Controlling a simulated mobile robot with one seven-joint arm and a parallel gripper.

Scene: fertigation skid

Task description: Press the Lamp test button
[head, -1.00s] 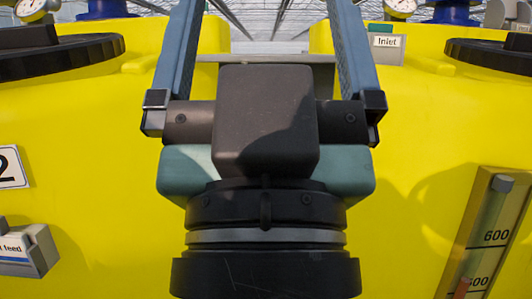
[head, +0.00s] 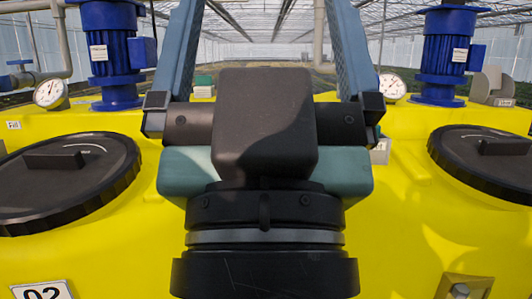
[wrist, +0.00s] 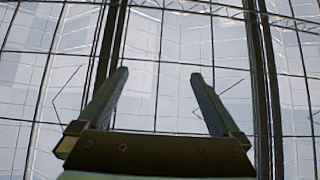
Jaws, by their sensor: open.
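No Lamp test button can be made out in either view. My gripper (wrist: 158,75) is open and empty, with its two fingers apart and pointing up against the glass roof in the wrist view. In the head view my gripper and wrist fill the middle of the picture and hide what lies behind them; the fingertips run out of the top edge there.
Yellow tanks spread across the head view, with a black lid on the left (head: 62,180) and another on the right (head: 490,160). Blue motors (head: 108,52) (head: 450,55) and dial gauges (head: 50,92) (head: 392,86) stand behind them.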

